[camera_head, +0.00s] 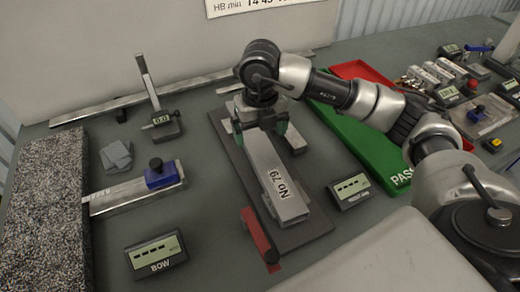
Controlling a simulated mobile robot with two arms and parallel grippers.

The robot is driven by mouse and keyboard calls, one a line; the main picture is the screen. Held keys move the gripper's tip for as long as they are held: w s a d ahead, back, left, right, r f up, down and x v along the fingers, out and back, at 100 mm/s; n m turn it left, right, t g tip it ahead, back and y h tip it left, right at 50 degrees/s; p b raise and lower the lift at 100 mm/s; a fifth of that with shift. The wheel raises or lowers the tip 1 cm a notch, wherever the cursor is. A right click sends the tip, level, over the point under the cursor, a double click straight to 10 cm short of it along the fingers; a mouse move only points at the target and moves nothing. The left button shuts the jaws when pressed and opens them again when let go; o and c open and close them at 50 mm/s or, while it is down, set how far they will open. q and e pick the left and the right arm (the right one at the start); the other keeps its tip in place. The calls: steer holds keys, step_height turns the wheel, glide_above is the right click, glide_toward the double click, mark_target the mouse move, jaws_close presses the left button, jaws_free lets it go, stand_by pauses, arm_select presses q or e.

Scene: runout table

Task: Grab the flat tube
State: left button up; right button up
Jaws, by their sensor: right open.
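Whether the fingers touch the tube cannot be told. The gripper hides the tube's far end. My left gripper is not in view.
A red-handled tool (257,230) lies left of the tube's near end. A small display (350,190) stands right, before a green "PASS" tray (370,150). A BOW display (155,255), a blue-clamped bar (130,192) and a gauge stand (150,90) are left.

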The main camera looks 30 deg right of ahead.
mark_target(260, 147)
step_height(260, 147, down, 5)
steer(key=shift+p, duration=0.7)
steer(key=shift+f, duration=0.35)
steer(key=shift+r, duration=0.1)
steer(key=c, duration=1.3)
steer(key=shift+r, duration=0.15)
steer(key=shift+c, duration=0.2)
